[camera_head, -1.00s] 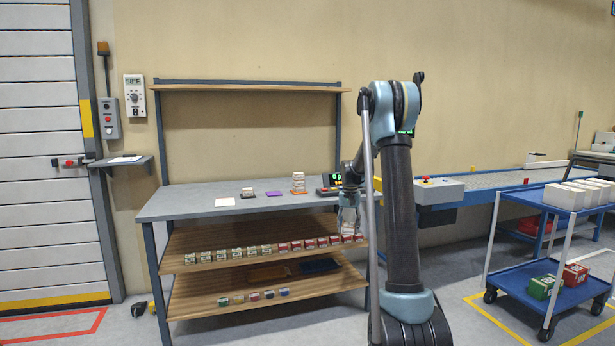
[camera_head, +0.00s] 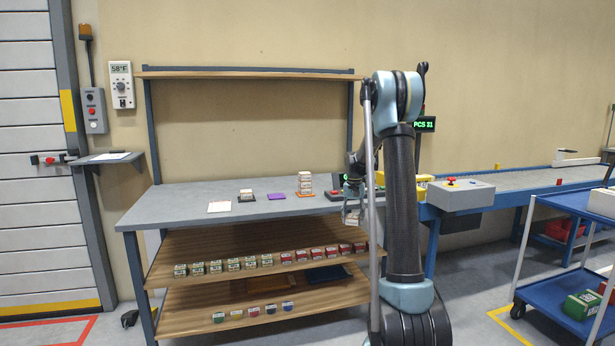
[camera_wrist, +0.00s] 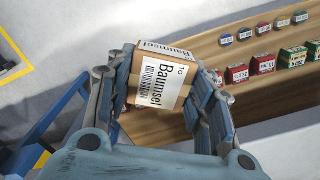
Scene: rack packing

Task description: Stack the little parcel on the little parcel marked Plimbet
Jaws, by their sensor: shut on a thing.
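My gripper (camera_wrist: 163,100) is shut on a little brown parcel (camera_wrist: 160,78) with a white label reading "Baumsel" in the wrist view. In the head view my gripper (camera_head: 353,212) is at the right front of the workbench, near the level of its top. On the bench top (camera_head: 170,208), a small parcel (camera_head: 246,193) sits on a dark mat, and a stack of several little parcels (camera_head: 305,182) stands on an orange mat (camera_head: 304,195). Their labels are too small to read, so I cannot tell which is marked Plimbet.
A white mat (camera_head: 219,207) and a purple mat (camera_head: 276,196) look bare. The shelf below holds a row of green boxes (camera_head: 215,267) and red boxes (camera_head: 302,256). Small coloured items (camera_head: 253,311) line the lowest shelf. A conveyor (camera_head: 520,178) and a blue cart (camera_head: 560,290) are at right.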

